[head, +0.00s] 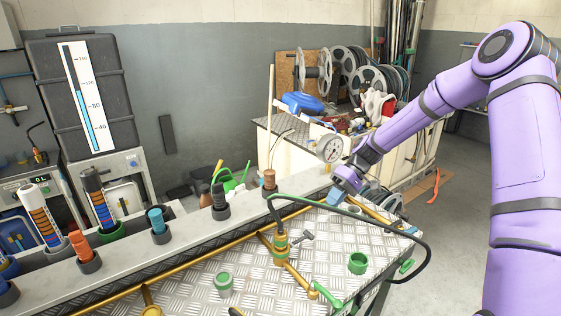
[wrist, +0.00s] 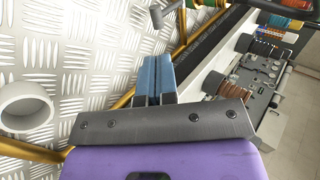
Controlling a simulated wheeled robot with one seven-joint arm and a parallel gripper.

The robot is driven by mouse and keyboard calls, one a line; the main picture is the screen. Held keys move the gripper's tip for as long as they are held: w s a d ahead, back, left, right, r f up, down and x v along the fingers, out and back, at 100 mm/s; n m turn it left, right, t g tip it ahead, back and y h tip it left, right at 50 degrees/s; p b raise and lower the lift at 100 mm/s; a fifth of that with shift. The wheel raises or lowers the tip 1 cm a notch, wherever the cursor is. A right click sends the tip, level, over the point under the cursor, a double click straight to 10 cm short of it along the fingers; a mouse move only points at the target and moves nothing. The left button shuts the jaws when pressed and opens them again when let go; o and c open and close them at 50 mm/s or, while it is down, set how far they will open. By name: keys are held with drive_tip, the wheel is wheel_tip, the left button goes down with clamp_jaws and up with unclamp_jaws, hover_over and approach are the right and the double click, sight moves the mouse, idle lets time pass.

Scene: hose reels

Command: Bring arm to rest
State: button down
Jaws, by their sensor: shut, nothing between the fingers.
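My gripper (head: 337,197) is at the end of my purple arm, which reaches in from the right in the head view. It hangs over the far right part of the metal workbench (head: 195,290). In the wrist view its two blue fingers (wrist: 155,78) lie side by side, shut and empty. The tread-plate bench top and a grey ledge lie below them.
A brass fitting with a black hose (head: 281,250) stands on the bench, near a green ring (head: 358,263) and a green-rimmed cup (head: 224,285). A round gauge (head: 329,148) is close to my gripper. Hose reels (head: 365,80) stand behind. Floor at right is open.

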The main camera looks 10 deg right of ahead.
drive_tip(key=s+a+r+m+t+h, duration=0.15)
drive_tip(key=s+r+h, duration=0.25)
drive_tip(key=s+r, duration=0.5)
drive_tip(key=s+r+m+t+h, duration=0.15)
drive_tip(key=s+r+h, duration=0.35)
drive_tip(key=r, duration=0.7)
drive_tip(key=s+r+t, duration=0.3)
drive_tip(key=s, duration=0.6)
drive_tip(key=s+d+r+m+t, duration=0.1)
drive_tip(key=s+r+t, duration=0.2)
drive_tip(key=s, duration=0.6)
drive_tip(key=shift+s+r+m, duration=0.3)
drive_tip(key=shift+r, duration=0.3)
